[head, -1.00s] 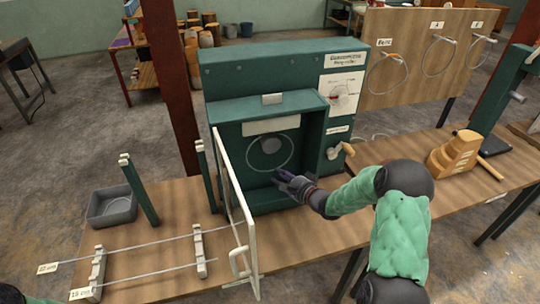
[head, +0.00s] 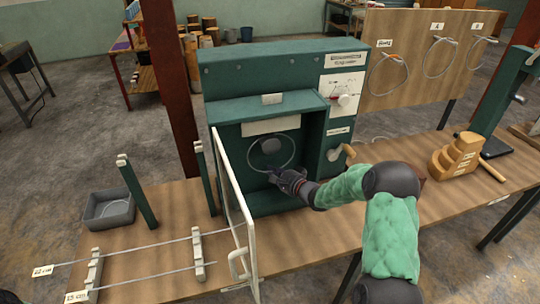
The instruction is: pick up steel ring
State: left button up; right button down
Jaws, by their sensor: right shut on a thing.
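The steel ring (head: 293,155) is a thin grey hoop inside the recess of the green machine (head: 265,62), upright around a dark round knob (head: 271,146). My right gripper (head: 274,176) reaches in from the right and is shut on the lower edge of the ring. The fingertips are dark and small, so the exact grip is hard to see. My left gripper is not in view.
The white-framed door (head: 226,172) of the machine stands open at the recess's left. A crank handle (head: 349,150) sticks out at right. A grey bin (head: 109,211), green posts and rods on supports (head: 198,256) occupy the table's left.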

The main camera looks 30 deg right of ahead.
jog(key=shift+r, duration=0.2)
jog(key=shift+s+r+p, duration=0.1)
jog(key=shift+r+p, duration=0.1)
jog(key=shift+p, duration=0.1)
notch_tip(320, 180, up, 7)
jog(key=p, duration=0.3)
jog(key=s+a+p, duration=0.1)
jog(key=s+a, duration=0.1)
jog(key=s, duration=0.7)
jog(key=s+a+p, duration=0.2)
jog(key=s, duration=0.8)
jog(key=shift+s+a+f, duration=0.15)
jog(key=shift+a+f, duration=0.2)
